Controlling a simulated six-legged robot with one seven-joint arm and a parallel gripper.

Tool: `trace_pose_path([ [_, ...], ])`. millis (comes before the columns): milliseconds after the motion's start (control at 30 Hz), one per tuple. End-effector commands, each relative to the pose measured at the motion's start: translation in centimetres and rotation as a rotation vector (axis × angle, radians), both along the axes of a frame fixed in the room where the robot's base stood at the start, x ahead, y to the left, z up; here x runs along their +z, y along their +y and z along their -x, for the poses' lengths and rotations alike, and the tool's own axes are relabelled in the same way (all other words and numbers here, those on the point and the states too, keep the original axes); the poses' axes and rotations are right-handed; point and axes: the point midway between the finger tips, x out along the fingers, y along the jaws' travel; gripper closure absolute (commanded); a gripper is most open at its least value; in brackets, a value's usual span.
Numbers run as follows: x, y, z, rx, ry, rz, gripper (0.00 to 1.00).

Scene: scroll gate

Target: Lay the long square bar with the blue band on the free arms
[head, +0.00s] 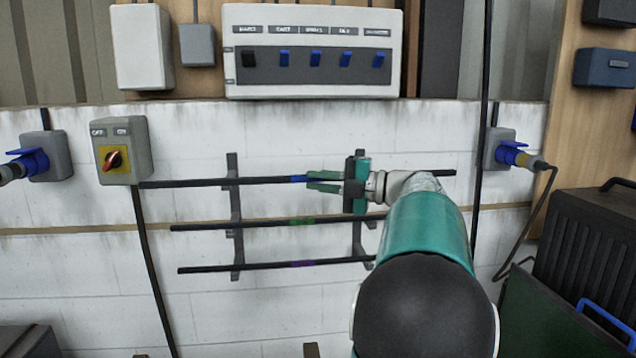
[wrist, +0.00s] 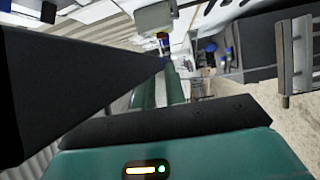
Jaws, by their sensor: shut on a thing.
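The long dark bar with the blue band (head: 205,183) runs nearly level across the top of a wall rack. Its blue band (head: 299,179) is beside my fingertips. My gripper (head: 318,182) reaches in from the right and is shut on this bar. In the wrist view the teal fingers (wrist: 160,88) reach toward a blue patch, and a large dark wedge, seemingly the bar (wrist: 70,85), fills the left. The rack's left upright (head: 235,212) shows; my gripper partly hides the right upright (head: 357,228). I cannot tell whether the bar touches the top arms.
A green-banded bar (head: 265,224) and a purple-banded bar (head: 240,268) lie on the lower arms. A switch panel (head: 312,85) is above. A rotary switch box (head: 122,150) is left, a plug socket (head: 500,150) right. A dark vertical cable (head: 481,120) passes right of my arm.

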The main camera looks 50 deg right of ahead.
Motion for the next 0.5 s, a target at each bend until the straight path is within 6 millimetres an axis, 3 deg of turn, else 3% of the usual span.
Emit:
trace_pose_path([
  [500,0.1,-1.9,-2.9,0.002,-0.005,0.001,1.00],
])
